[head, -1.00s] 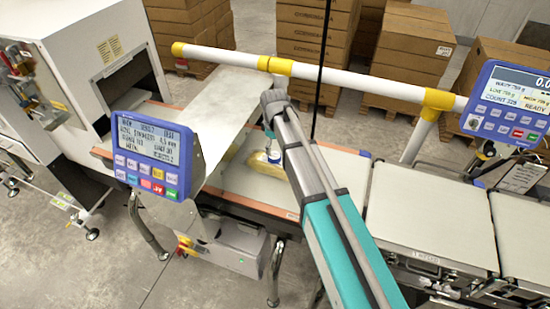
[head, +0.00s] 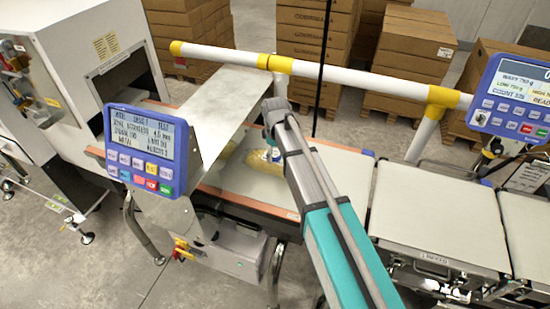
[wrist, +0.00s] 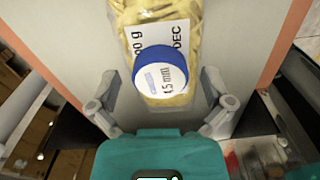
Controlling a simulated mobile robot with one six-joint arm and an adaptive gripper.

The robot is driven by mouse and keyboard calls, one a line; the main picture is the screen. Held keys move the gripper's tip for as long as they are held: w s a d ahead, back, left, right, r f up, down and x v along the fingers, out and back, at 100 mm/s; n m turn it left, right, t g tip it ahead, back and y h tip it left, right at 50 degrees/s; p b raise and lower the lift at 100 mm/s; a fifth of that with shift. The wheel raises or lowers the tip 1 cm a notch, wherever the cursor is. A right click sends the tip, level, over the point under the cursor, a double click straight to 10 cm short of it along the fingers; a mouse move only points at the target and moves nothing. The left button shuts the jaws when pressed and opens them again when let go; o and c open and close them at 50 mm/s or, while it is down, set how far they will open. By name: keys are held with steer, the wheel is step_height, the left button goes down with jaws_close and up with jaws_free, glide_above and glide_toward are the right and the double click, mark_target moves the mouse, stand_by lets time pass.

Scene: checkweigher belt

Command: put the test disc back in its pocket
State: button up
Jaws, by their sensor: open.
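The test disc (wrist: 160,72) is white with a blue rim and reads "4.5 mm" as far as I can make out. In the wrist view it lies on a clear bag of pale yellow food (wrist: 158,22) with a white printed label. The bag rests on the belt (wrist: 75,40). My gripper (wrist: 160,90) is open and empty; its two grey fingers stand apart, left and right of the bag's near end, with the disc between and slightly ahead of them. In the head view my arm partly covers the bag (head: 262,164). I cannot make out the pocket.
A blue display panel (head: 145,150) stands left of my arm and hides part of the belt. Another (head: 510,100) is at the right. A white and yellow rail (head: 370,78) runs behind the belt. A white tunnel machine (head: 85,50) stands at the left.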

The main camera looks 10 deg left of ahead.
mark_target(275, 153)
stand_by(0.5)
steer(key=c, duration=1.2)
steer(key=shift+r, duration=0.25)
step_height(275, 153, up, 3)
steer(key=p, duration=0.3)
steer(key=s+d+r+p, duration=0.6)
steer(key=s+r+p, duration=0.3)
steer(key=s, duration=0.3)
steer(key=shift+s+d+r+p, duration=0.2)
steer(key=shift+d+r+p, duration=0.1)
steer(key=shift+p, duration=0.25)
